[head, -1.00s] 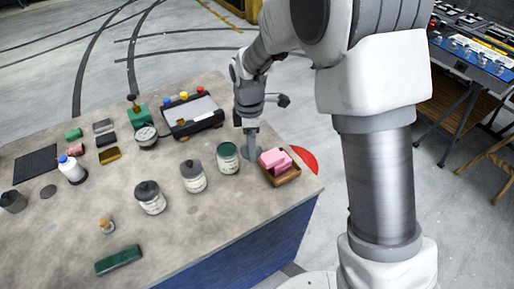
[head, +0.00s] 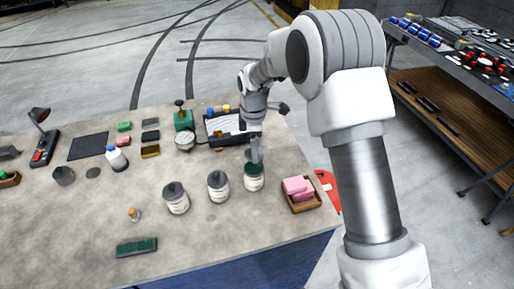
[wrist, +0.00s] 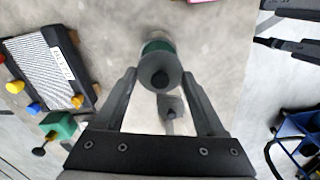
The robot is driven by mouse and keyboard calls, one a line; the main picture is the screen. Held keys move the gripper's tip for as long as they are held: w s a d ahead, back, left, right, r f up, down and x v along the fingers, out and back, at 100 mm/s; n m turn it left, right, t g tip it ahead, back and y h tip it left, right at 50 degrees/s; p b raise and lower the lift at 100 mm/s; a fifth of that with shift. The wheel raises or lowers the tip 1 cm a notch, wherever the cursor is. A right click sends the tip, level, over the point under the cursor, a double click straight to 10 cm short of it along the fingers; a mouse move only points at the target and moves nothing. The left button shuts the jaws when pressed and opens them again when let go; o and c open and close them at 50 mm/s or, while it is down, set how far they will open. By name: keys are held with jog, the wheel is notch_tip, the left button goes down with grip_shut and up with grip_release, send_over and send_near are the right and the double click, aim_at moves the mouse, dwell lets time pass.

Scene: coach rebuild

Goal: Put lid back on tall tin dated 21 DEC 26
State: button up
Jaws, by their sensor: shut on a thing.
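A tin with a green rim and a pale label (head: 254,181) stands upright on the bench; its date is too small to read. My gripper (head: 254,158) is directly over it. In the wrist view, my gripper (wrist: 160,77) is shut on a round grey lid (wrist: 147,82) with a dark knob facing the camera. The lid overlaps the green-rimmed tin (wrist: 157,47) in that view. I cannot tell whether lid and tin touch. Two similar tins with grey knobbed lids, the middle tin (head: 218,188) and the left tin (head: 176,200), stand to its left.
A wooden tray (head: 303,206) with pink blocks is close on the right. A black console (head: 222,128) and a green box (head: 184,121) stand behind. The bench front is mostly clear.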

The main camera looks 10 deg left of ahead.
aim_at(254, 168)
jog(key=shift+w+a+f, duration=0.1)
jog(key=shift+a+f, duration=0.05)
jog(key=shift+f+b, duration=1.85)
jog(key=shift+f, duration=1.2)
jog(key=shift+f+b, duration=0.15)
jog(key=shift+b, duration=0.45)
dwell(0.4)
jog(key=o, duration=1.3)
